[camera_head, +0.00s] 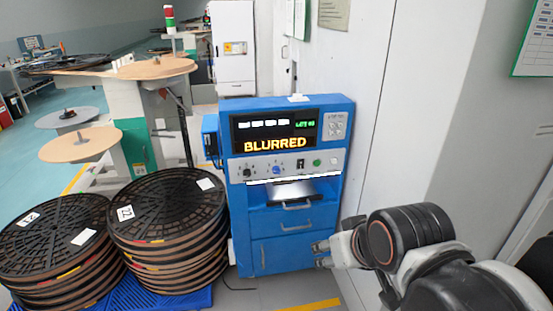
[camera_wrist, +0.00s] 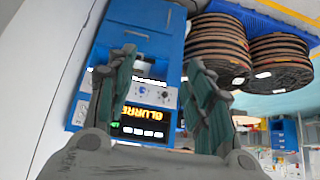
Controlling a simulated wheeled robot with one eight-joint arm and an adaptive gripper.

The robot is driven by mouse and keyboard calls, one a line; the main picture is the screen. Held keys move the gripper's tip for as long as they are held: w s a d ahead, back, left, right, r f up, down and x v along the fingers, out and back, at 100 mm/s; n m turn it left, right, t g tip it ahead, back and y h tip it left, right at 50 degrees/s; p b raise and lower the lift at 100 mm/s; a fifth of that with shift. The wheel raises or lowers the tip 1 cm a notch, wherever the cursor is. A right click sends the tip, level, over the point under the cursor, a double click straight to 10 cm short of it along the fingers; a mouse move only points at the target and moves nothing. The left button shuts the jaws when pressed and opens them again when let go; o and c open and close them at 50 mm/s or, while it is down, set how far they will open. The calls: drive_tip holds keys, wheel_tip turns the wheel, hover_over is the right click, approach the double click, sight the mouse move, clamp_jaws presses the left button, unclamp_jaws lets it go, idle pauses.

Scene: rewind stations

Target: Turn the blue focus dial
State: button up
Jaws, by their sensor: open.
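The blue focus dial (camera_head: 277,170) is a small round knob on the pale control strip of a blue machine (camera_head: 237,221). The screen (camera_head: 275,132) above it reads BLURRED in yellow letters. My gripper (camera_head: 320,253) is low at the right of the machine's front, apart from the dial. In the wrist view my gripper (camera_wrist: 160,57) has its two green-grey fingers spread wide with nothing between them. The machine (camera_wrist: 139,36) appears upside down beyond the fingers there.
A black knob (camera_head: 247,173) and a green button (camera_head: 317,163) flank the dial on the strip. Drawers with handles lie below. Stacked black reels (camera_head: 168,205) stand left on a blue pallet (camera_head: 200,298). A white wall (camera_head: 440,90) is close on the right.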

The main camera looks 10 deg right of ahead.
drive_tip(key=w+a+n+t+y, duration=0.15)
drive_tip(key=w+t, duration=0.45)
drive_tip(key=w, duration=2.7)
drive_tip(key=n+t+h, duration=0.1)
drive_tip(key=t+h, duration=0.1)
drive_tip(key=t, duration=0.3)
approach(277, 172)
drive_tip(key=s, duration=0.5)
drive_tip(key=w, duration=1.2)
drive_tip(key=shift+w+r, duration=0.1)
drive_tip(key=shift+w, duration=0.25)
drive_tip(key=shift+w+r, duration=0.1)
drive_tip(key=shift+w, duration=0.6)
drive_tip(key=shift+c, duration=0.4)
drive_tip(key=c, duration=1)
